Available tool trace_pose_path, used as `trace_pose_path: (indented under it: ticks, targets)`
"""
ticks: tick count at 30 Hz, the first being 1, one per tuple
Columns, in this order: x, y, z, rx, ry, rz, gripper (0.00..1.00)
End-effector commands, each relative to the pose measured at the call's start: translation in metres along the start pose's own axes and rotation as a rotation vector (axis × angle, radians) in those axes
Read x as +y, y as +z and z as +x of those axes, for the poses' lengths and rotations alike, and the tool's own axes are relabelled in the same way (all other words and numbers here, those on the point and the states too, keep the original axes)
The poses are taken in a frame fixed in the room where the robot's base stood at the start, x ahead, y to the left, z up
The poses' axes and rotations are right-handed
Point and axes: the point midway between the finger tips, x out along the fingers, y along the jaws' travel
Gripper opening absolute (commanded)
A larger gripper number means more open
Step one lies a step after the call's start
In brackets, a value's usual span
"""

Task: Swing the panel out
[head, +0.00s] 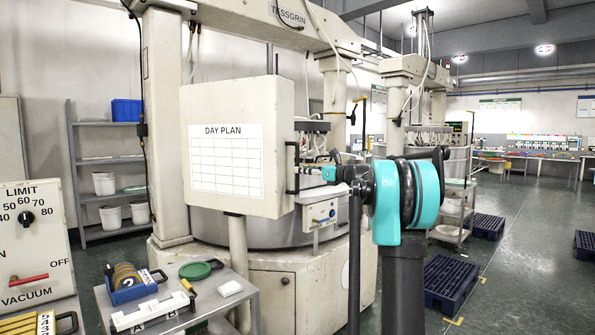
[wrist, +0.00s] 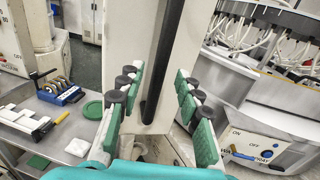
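The panel (head: 235,150) is a cream box on a post with a DAY PLAN sheet (head: 226,162) on its front. A black bar handle (head: 291,168) is on its narrow right side. In the wrist view the handle (wrist: 161,65) runs upright, slightly tilted, on the pale side face (wrist: 184,55). My gripper (head: 308,170) is just right of the handle in the head view. In the wrist view my gripper (wrist: 156,92) is open, its green-padded fingers on either side of the handle's line. The handle looks untouched; its exact depth between the fingertips is hard to tell.
A grey table (head: 252,300) with a blue tape holder (head: 130,283) and green disc (head: 196,270) stands below the panel at front left. A small ON/OFF control box (head: 321,214) sits below right of my gripper. Open floor and dark pallets (head: 453,281) lie to the right.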

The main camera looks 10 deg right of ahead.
Motion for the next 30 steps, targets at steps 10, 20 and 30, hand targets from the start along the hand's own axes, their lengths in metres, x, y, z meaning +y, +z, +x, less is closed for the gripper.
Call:
trace_pose_path:
  ticks: [10,20,30]
  targets:
    - [0.001,0.000,0.037,0.000,0.001,0.000,0.35]
    - [0.000,0.000,0.039,0.000,0.000,0.000,0.33]
    - [0.000,0.000,0.038,0.000,0.000,0.000,0.00]
